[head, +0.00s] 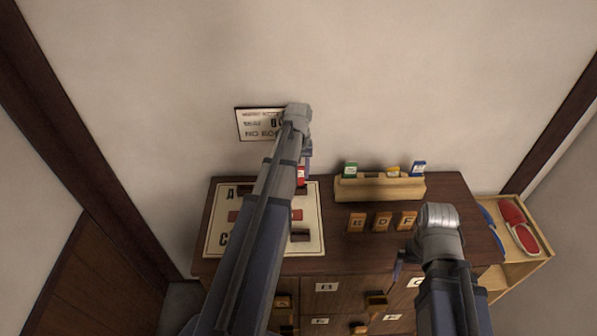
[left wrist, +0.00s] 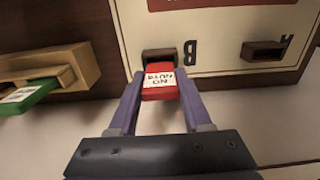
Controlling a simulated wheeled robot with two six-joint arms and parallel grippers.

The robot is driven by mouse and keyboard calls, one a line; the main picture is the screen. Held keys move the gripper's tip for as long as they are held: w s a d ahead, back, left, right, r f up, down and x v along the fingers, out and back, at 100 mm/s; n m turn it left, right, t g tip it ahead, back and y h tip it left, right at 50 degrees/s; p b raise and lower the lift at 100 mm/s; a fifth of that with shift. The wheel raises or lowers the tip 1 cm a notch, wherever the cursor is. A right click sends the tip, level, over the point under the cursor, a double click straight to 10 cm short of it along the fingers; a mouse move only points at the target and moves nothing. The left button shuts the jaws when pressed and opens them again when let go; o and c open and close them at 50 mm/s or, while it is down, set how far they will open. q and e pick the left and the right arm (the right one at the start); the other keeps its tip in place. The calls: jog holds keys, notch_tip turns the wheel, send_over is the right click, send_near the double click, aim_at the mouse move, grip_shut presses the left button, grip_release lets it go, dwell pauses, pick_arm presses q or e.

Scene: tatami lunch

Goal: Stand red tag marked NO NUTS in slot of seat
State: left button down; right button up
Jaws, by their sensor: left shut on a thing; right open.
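The red tag marked NO NUTS (left wrist: 160,82) is between the fingers of my left gripper (left wrist: 159,92), which is shut on it. The tag's far end is at the dark slot block beside the letter B (left wrist: 160,57); I cannot tell whether it is inside the slot. In the head view the red tag (head: 301,175) shows just below my left gripper (head: 304,158), over the right side of the pale seat board (head: 213,232). My left arm hides much of the board. My right gripper (head: 401,262) is open and empty, low at the right.
A wooden rack (head: 380,190) holding green, yellow and blue tags stands right of the board. Several lettered wooden blocks (head: 382,221) are in front of it. A wall sign (head: 250,124) is partly hidden. Red slippers (head: 513,213) lie in a shelf at the right.

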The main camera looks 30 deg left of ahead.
pick_arm(q)
jog(key=shift+f+b, duration=0.5)
dwell(0.7)
jog(key=shift+f+b, duration=0.35)
jog(key=shift+f, duration=0.05)
jog(key=shift+f+b, duration=0.5)
dwell(1.1)
jog(key=shift+f, duration=0.1)
grip_release()
dwell(0.6)
dwell(0.5)
